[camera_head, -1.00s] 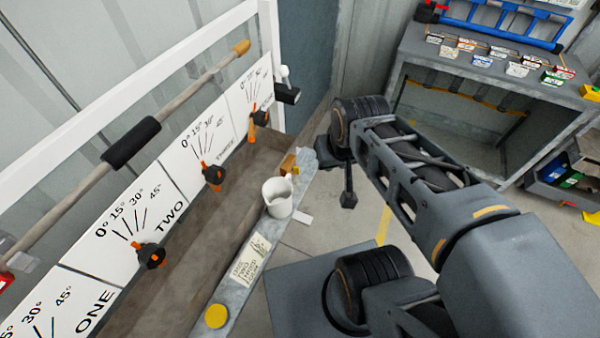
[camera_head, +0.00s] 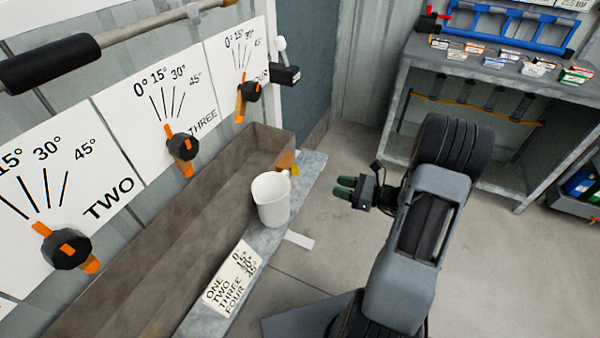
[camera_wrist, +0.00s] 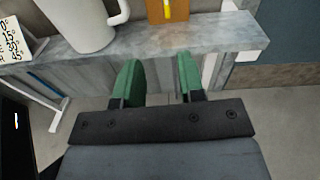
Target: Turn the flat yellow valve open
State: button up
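A small orange-brown block with a yellow part, apparently the yellow valve (camera_head: 295,170), is at the far end of the grey trough ledge, behind the white jug. In the wrist view the yellow part (camera_wrist: 168,9) stands upright against the block at the top edge, partly cut off. My gripper (camera_head: 344,190) has green fingertips and is to the right of the ledge, apart from the valve, pointing left. In the wrist view my gripper (camera_wrist: 158,80) has its fingers apart with nothing between them.
The white jug (camera_head: 271,200) stands on the ledge (camera_head: 290,222) near the valve. A label card (camera_head: 232,275) lies on the ledge. Dials with black and orange knobs (camera_head: 182,147) line the wall. A grey workbench (camera_head: 405,85) stands at right. Open floor lies between.

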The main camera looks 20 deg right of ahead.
jog(key=r, duration=0.1)
jog(key=m+t, duration=0.1)
send_near(295, 170)
jog(key=x, duration=0.5)
jog(key=r+x, duration=0.1)
jog(key=x, duration=0.2)
jog(key=shift+w+r+b, duration=0.1)
jog(key=shift+w+b, duration=0.2)
jog(key=shift+b, duration=0.05)
jog(key=shift+d, duration=0.1)
grip_shut()
